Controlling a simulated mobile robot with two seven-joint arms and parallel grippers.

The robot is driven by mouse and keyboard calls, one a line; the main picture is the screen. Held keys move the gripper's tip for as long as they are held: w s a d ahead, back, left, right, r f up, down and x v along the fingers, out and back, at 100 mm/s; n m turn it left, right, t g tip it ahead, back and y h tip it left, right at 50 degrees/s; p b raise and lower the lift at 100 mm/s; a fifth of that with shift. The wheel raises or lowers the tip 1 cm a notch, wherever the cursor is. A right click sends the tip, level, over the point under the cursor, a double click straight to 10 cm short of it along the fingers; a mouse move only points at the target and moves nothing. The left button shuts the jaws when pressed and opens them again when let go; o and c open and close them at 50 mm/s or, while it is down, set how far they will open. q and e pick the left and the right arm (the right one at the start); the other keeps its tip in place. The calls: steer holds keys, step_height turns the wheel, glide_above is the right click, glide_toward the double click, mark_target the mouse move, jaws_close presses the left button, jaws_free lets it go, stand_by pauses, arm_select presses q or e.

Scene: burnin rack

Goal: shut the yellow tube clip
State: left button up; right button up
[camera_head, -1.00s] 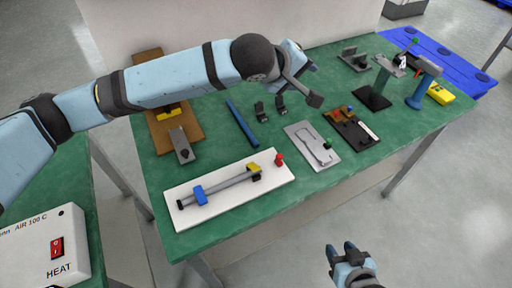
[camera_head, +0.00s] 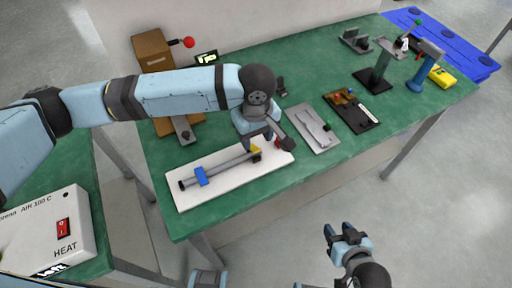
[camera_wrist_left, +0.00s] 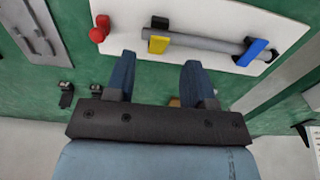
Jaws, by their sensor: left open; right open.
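The yellow tube clip (camera_head: 256,149) is at the right end of a grey tube (camera_head: 229,164) on a white board (camera_head: 222,189). It also shows in the left wrist view (camera_wrist_left: 159,43), with a dark part beside it; I cannot tell whether it is fully open. A blue clip (camera_head: 201,176) is on the tube's other end. My left gripper (camera_head: 262,140) is open and empty, over the board's right end beside the yellow clip. In the left wrist view its fingers (camera_wrist_left: 159,60) point toward the clip, one on each side. My right gripper (camera_head: 342,236) is open and empty, off the table.
A red knob (camera_wrist_left: 97,34) is on the board near the yellow clip. A grey plate (camera_head: 314,129) and a dark tray (camera_head: 352,112) lie to the right on the green table (camera_head: 220,220). A HEAT box (camera_head: 52,230) is at the lower left.

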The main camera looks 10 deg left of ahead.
mark_target(256, 150)
arm_select(q)
step_height(256, 150, down, 4)
steer(key=shift+f, duration=0.55)
